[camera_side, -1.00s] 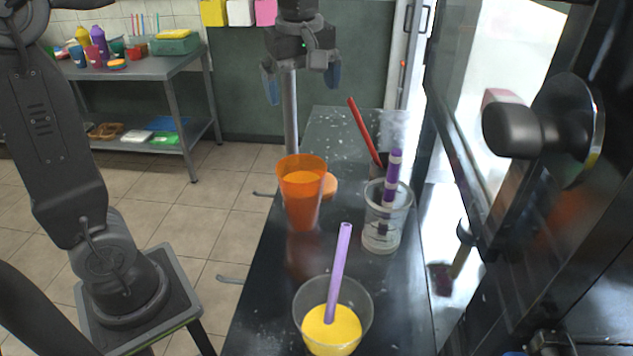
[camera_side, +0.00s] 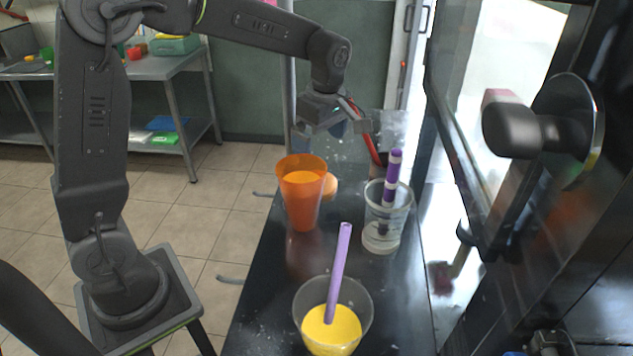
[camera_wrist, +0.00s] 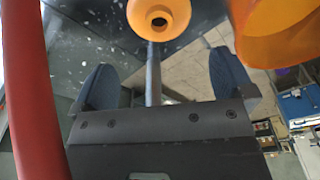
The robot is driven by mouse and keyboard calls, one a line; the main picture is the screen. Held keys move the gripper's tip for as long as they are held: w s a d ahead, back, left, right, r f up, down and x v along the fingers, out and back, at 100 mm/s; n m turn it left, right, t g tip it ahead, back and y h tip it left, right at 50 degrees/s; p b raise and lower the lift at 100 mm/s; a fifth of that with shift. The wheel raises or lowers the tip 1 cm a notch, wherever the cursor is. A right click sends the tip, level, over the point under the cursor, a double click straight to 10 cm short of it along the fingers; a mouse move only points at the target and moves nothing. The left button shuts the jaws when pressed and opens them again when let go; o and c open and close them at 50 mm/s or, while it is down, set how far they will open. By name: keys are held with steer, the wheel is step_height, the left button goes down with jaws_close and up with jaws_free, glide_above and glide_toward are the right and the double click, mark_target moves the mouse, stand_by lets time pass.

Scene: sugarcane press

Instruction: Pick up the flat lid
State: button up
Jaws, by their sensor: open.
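A small orange round piece, which looks like the lid (camera_side: 330,187), lies on the dark counter, partly hidden behind the orange cup (camera_side: 302,196). In the wrist view the lid (camera_wrist: 172,22) shows as an orange disc with a hole in its middle, beyond my fingertips and cut by the top edge. My gripper (camera_side: 333,128) is open and empty above the counter, behind and higher than the lid. In the wrist view my gripper (camera_wrist: 166,80) has its two dark blue fingers spread, with the lid apart from both.
The orange cup (camera_wrist: 282,28) is close to the lid. A red straw (camera_side: 365,132) rises right beside my gripper. A clear cup (camera_side: 382,238) with a purple striped straw and a cup of yellow liquid (camera_side: 332,330) with a lilac straw stand nearer. The press (camera_side: 545,125) is at right.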

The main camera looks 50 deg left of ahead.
step_height(320, 180, down, 3)
steer(key=shift+r, duration=0.1)
steer(key=shift+s+a+f, duration=0.1)
steer(key=shift+a+f, duration=0.05)
steer(key=shift+f, duration=1.05)
steer(key=shift+w+a+f, duration=0.1)
steer(key=shift+a+f, duration=0.05)
steer(key=shift+f, duration=1.05)
steer(key=shift+s+a+f, duration=0.1)
steer(key=shift+a+f, duration=0.05)
steer(key=shift+f, duration=1.05)
steer(key=shift+c, duration=0.2)
steer(key=c, duration=0.5)
steer(key=shift+r, duration=0.2)
